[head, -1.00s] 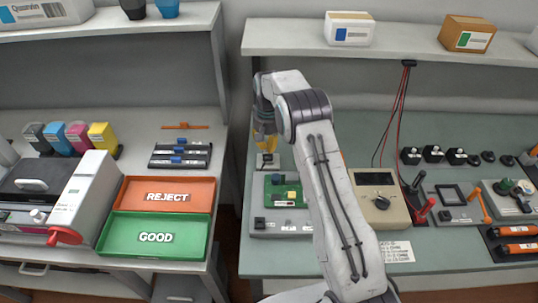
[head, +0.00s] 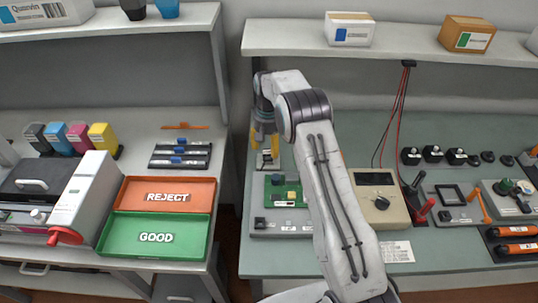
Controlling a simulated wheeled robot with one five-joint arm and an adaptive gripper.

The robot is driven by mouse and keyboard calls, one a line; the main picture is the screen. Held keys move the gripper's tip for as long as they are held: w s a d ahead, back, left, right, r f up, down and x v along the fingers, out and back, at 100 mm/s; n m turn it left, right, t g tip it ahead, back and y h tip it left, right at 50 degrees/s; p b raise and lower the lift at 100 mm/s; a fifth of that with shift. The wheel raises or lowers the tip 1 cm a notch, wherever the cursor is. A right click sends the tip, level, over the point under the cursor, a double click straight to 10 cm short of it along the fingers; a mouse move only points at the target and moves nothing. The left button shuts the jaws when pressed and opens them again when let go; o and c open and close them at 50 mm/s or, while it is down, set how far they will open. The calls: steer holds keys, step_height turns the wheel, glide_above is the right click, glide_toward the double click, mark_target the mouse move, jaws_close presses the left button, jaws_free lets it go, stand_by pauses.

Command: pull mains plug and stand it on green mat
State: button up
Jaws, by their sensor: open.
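My gripper (head: 265,143) has yellow fingers and points down at the back left of the right-hand bench. Its fingers are spread apart. Just below and between them is a small pale block with a dark part (head: 267,158). It may be the mains plug in its socket, but it is too small and too covered to tell. No separate green mat can be made out; the bench top (head: 300,262) is grey-green, and a green board (head: 286,194) lies on a grey fixture.
A beige meter (head: 380,205) stands right of my arm, with red and black leads behind it. Several black round parts (head: 433,154) line the back right. A shelf (head: 400,50) with boxes overhangs the bench. Green and orange trays (head: 152,240) lie on the left bench.

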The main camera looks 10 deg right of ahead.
mark_target(268, 152)
steer(key=shift+r+p, duration=1.9)
steer(key=shift+r, duration=1.05)
